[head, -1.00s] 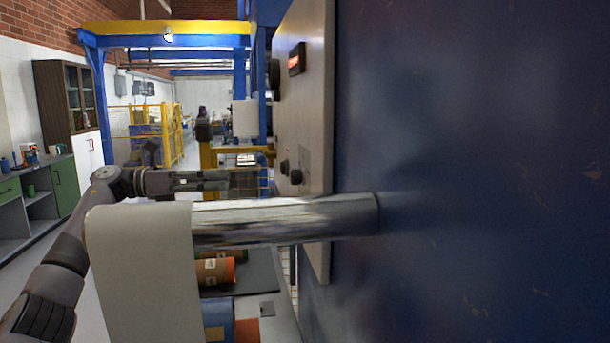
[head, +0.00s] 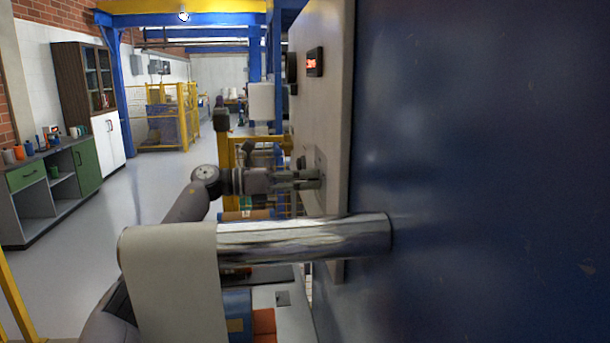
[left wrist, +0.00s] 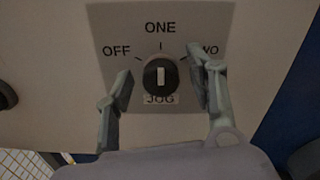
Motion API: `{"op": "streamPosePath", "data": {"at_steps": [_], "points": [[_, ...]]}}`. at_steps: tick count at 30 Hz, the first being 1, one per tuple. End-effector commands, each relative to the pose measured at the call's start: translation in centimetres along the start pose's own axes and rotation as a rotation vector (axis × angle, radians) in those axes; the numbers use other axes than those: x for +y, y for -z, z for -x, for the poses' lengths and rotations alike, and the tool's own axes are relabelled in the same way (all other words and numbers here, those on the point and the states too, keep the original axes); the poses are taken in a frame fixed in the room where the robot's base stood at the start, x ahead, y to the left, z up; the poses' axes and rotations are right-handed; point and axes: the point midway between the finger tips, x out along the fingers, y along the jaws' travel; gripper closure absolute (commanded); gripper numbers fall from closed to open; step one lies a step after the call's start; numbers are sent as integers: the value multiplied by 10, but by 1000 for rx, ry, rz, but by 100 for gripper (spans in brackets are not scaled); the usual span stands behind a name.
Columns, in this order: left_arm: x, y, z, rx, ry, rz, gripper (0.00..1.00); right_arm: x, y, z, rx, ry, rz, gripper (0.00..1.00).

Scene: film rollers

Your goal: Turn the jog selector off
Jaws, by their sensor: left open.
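The jog selector (left wrist: 160,76) is a round black knob with a white pointer bar, on a grey plate marked OFF, ONE and TWO, with a JOG label below it. Its white bar stands upright, in line with the ONE mark. My left gripper (left wrist: 163,82) is open, one finger on each side of the knob, with a gap on both sides. In the head view my left gripper (head: 316,179) reaches the cream panel (head: 322,110) and hides most of the selector. My right gripper is not in view.
A chrome roller (head: 300,238) with a cream roll (head: 172,270) juts out just below and in front of my left gripper. A blue machine wall (head: 480,170) fills the right. A lit red display (head: 314,62) is higher on the panel. Another black knob (left wrist: 6,96) is at left.

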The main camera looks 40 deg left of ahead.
Motion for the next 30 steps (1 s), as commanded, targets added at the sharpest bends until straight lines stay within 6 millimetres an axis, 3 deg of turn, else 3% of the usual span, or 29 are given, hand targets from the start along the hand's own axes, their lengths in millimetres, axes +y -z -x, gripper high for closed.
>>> {"op": "streamPosePath", "data": {"at_steps": [6,27,30], "points": [[0,0,0,0,0,0,49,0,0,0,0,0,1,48],[0,0,0,0,-1,0,96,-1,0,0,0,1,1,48],[0,0,0,0,-1,1,97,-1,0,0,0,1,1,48]]}}
